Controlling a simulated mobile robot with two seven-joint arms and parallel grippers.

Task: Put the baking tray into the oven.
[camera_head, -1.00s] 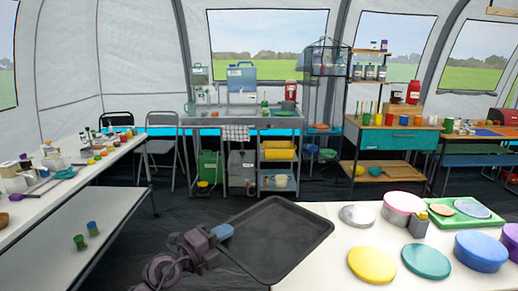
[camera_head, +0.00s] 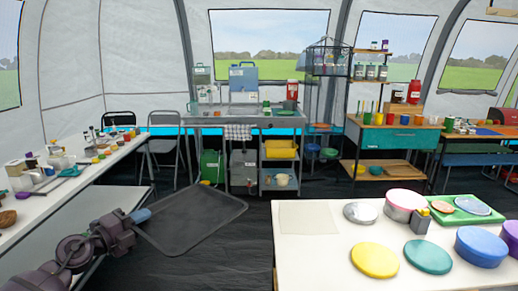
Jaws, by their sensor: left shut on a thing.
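The dark baking tray (camera_head: 195,222) hangs over the dark floor between the left table and the near right table, a little tilted. My left gripper (camera_head: 140,215) comes in from the lower left and is shut on the tray's left edge. The tray is clear of both tables as seen here. My right gripper is not in view. I cannot make out an oven in this view.
The near right table (camera_head: 325,258) holds a yellow lid (camera_head: 375,260), a teal lid (camera_head: 428,257), a blue tub (camera_head: 481,246) and a pale rectangular sheet (camera_head: 309,219). The cluttered left table (camera_head: 92,172) is close to my arm. A sink unit (camera_head: 245,121) stands at the back.

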